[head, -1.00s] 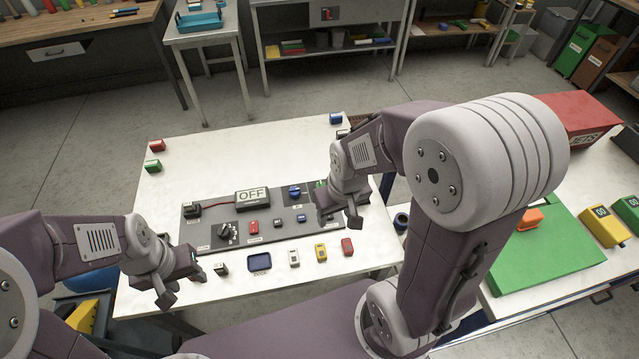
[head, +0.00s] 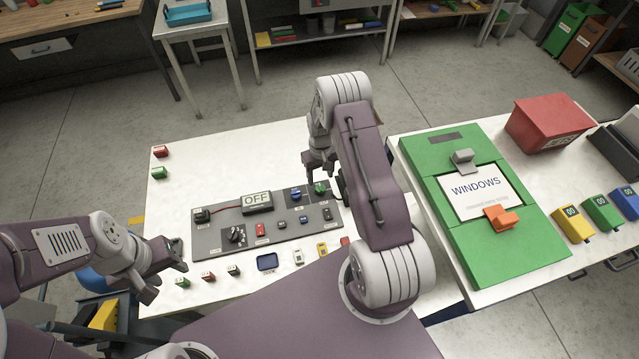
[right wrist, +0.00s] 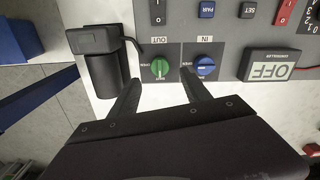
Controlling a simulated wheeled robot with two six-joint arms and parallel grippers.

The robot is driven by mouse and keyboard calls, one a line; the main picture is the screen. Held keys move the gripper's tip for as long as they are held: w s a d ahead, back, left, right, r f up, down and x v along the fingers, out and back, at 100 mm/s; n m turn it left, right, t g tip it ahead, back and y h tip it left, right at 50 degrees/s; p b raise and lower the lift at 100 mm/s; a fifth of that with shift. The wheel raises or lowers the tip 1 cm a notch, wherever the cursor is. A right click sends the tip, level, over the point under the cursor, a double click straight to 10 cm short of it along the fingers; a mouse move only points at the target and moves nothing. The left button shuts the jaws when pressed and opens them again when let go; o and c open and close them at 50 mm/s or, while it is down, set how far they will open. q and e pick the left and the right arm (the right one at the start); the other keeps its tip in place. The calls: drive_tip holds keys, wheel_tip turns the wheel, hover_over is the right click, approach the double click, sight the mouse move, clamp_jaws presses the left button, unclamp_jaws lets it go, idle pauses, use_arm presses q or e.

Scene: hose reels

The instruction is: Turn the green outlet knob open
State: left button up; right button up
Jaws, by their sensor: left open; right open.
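The green outlet knob (head: 320,188) is on the grey panel (head: 216,240) at its far right corner. In the right wrist view the green knob (right wrist: 160,68) sits under the OUT label, in front of and between the fingertips. My right gripper (right wrist: 157,85) is open and empty, with its fingers apart and pointing at the panel; whether it touches the knob cannot be told. It also shows in the head view (head: 322,178) close by the knob. A blue knob (right wrist: 204,66) under the IN label is close to one finger. My left gripper (head: 166,272) is open and empty, at the table's left front.
A controller box reading OFF (head: 257,202) and several switches are on the panel. A black cylindrical device (right wrist: 105,72) stands beside the green knob. Small coloured blocks line the white table's front. A green board (head: 440,170) is on the table to the right.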

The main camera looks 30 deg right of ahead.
sight(320, 187)
wheel_tip(320, 187, down, 6)
drive_tip(key=shift+w+d+f+p, duration=0.1)
drive_tip(key=shift+f+p, duration=0.05)
drive_tip(key=shift+p, duration=0.6)
drive_tip(key=shift+f, duration=0.3)
clamp_jaws()
